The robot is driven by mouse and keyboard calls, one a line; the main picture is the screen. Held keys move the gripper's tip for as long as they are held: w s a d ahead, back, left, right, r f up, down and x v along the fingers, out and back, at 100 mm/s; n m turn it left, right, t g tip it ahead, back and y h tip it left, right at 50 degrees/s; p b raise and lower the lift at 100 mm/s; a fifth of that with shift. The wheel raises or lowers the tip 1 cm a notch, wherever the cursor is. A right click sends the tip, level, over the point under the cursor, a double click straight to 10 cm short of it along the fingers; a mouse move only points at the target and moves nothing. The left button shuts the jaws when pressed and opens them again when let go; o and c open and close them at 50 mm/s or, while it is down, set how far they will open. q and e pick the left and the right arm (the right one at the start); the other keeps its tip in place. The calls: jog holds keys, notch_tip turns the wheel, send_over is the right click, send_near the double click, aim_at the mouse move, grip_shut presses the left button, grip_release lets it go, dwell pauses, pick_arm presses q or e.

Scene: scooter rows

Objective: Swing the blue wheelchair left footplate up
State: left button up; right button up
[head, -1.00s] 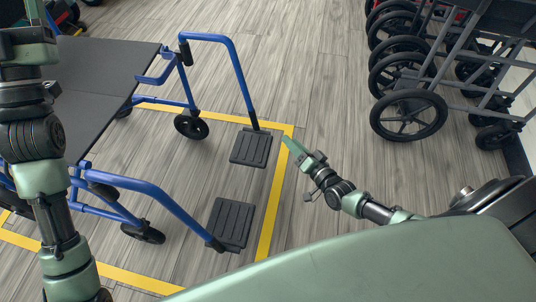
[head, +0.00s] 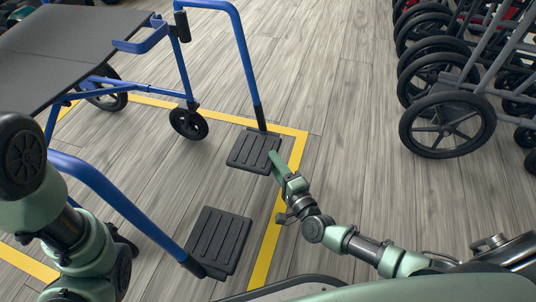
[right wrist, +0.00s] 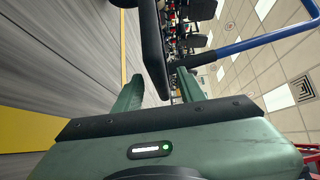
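The blue wheelchair (head: 122,195) faces right in the head view. Its left footplate (head: 252,148), the farther one, is dark, ribbed and lies flat, folded down. Its right footplate (head: 220,240) is nearer and also flat. My right gripper (head: 275,160) is at the outer right edge of the left footplate. In the right wrist view its two green fingers (right wrist: 158,90) are apart, with the left footplate (right wrist: 153,45) edge-on just beyond and in line with the gap. I cannot tell whether they touch it. My left arm shows at lower left; its gripper is out of view.
Yellow floor tape (head: 268,240) runs around the wheelchair. A row of wheeled frames with black wheels (head: 447,124) stands at the right. The wood floor (head: 345,130) between them is clear.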

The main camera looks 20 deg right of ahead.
aim_at(267, 149)
jog(key=w+b, duration=0.1)
jog(key=w, duration=0.3)
jog(key=shift+w+a+f+b, duration=0.1)
jog(key=shift+a+b, duration=0.25)
jog(key=shift+a, duration=0.05)
jog(key=shift+w+a, duration=0.1)
jog(key=shift+w, duration=0.55)
grip_shut()
dwell(0.5)
